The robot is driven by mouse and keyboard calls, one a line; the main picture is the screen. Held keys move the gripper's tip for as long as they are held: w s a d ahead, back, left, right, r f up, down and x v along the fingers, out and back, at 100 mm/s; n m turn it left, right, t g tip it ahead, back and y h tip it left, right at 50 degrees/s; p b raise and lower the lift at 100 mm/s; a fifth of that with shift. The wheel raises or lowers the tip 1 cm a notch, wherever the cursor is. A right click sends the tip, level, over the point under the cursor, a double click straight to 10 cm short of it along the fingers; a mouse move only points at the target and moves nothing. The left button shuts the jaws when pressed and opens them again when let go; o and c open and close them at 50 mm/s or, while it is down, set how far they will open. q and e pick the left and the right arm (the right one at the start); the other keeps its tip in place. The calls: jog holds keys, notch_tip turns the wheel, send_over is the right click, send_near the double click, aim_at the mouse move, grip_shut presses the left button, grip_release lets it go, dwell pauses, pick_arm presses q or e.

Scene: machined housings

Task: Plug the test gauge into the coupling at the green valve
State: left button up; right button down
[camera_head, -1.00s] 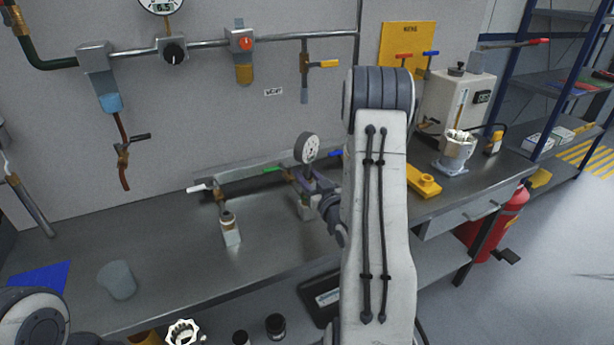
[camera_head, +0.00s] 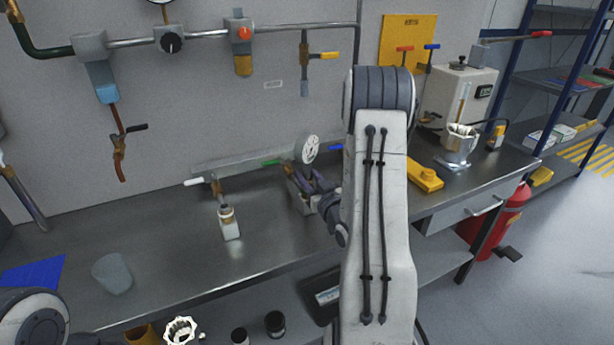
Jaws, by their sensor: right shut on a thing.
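The test gauge (camera_head: 311,149), with a round pale dial, is held by my right gripper (camera_head: 308,180). The gripper is shut on its lower part at the rear of the bench. The green valve handle (camera_head: 270,163) is just left of the gauge. A pale block (camera_head: 297,200) stands below the gripper. The coupling at the green valve is mostly hidden behind the gripper, so I cannot tell whether the gauge is seated in it. My left gripper is out of view.
A white-handled valve (camera_head: 194,182) with a pale block (camera_head: 229,222) is to the left. A blue handle (camera_head: 336,147) is close on the right. A cup (camera_head: 112,274) and yellow part (camera_head: 425,178) stand on the bench (camera_head: 170,255). The bench's front middle is clear.

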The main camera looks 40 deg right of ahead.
jog(key=shift+f, duration=0.25)
jog(key=shift+c, duration=2.4)
grip_release()
jog(key=shift+s+f+b, duration=0.1)
jog(key=shift+s+b, duration=0.2)
jog(key=shift+s, duration=0.05)
jog(key=v, duration=0.2)
jog(key=shift+s+a+r, duration=0.1)
jog(key=shift+s+r, duration=0.1)
jog(key=shift+s, duration=0.05)
jog(key=p+v, duration=0.7)
jog(key=p, duration=0.1)
jog(key=shift+p, duration=0.35)
